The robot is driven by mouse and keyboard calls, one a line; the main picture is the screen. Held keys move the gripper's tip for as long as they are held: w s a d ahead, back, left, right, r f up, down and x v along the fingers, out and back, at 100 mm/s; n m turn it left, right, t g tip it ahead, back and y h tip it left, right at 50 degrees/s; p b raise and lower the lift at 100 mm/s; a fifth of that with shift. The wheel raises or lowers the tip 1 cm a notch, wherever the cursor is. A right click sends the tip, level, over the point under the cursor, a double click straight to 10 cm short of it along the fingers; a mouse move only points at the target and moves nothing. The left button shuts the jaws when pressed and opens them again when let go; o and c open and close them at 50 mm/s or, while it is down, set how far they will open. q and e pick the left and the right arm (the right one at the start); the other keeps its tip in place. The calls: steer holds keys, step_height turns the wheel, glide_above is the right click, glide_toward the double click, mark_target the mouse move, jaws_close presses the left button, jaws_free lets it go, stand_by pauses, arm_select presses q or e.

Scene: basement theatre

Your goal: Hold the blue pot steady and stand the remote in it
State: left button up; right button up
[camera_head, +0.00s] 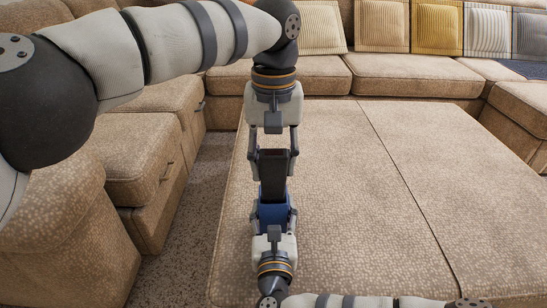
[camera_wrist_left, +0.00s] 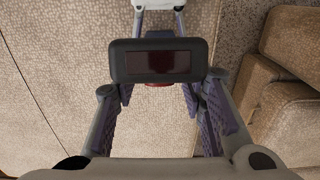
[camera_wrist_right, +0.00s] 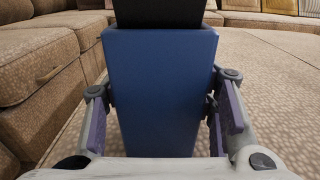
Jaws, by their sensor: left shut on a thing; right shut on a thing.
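The dark remote (camera_head: 272,175) is upright between the fingers of my left gripper (camera_head: 273,150), which is shut on it from above. In the left wrist view the remote's top end (camera_wrist_left: 160,62) faces the camera, with a dark reddish panel. The blue pot (camera_head: 274,214) is directly below, with my right gripper (camera_head: 274,236) shut on its sides. In the right wrist view the pot (camera_wrist_right: 160,95) stands upright between the fingers, and the remote (camera_wrist_right: 158,12) rises at its rim. The remote's lower end meets the pot's mouth; how deep it sits is hidden.
A wide beige padded ottoman (camera_head: 400,180) lies under and to the right of the grippers, mostly clear. A sectional sofa surrounds it, with cushions (camera_head: 385,25) along the back. Carpet (camera_head: 195,215) shows at the left between the sofa and the ottoman.

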arm_select(q)
steer(key=o, duration=1.3)
steer(key=shift+c, duration=0.2)
step_height(320, 180, up, 8)
steer(key=shift+f, duration=0.2)
arm_select(e)
steer(key=o, duration=1.4)
